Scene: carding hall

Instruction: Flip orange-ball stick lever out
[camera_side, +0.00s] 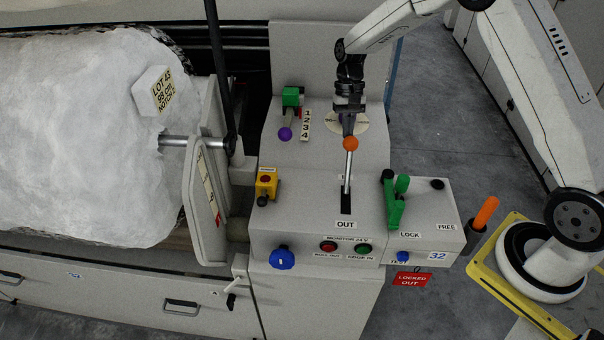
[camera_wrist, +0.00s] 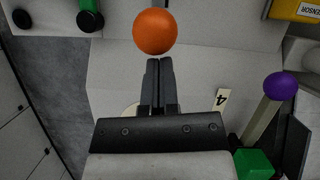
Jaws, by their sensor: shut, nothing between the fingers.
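The orange ball (camera_side: 350,143) tops a thin metal stick lever (camera_side: 348,172) that rises from a dark slot in the grey console. The stick stands nearly upright in the side view, and an OUT label (camera_side: 345,225) sits at the slot's lower end. In the wrist view the ball (camera_wrist: 155,32) is just beyond my fingertips. My gripper (camera_side: 348,132) is shut and empty, pointing down at the ball from behind it. In the wrist view my gripper (camera_wrist: 159,62) has its fingers together; whether the tips touch the ball I cannot tell.
A purple-ball lever (camera_side: 285,133) with a green block (camera_side: 291,97) stands left of my gripper. A green lock handle (camera_side: 394,200) stands right of the slot. A yellow sensor box (camera_side: 266,184), blue knob (camera_side: 282,257) and push buttons (camera_side: 328,247) surround the front. A white roll (camera_side: 85,135) fills the left.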

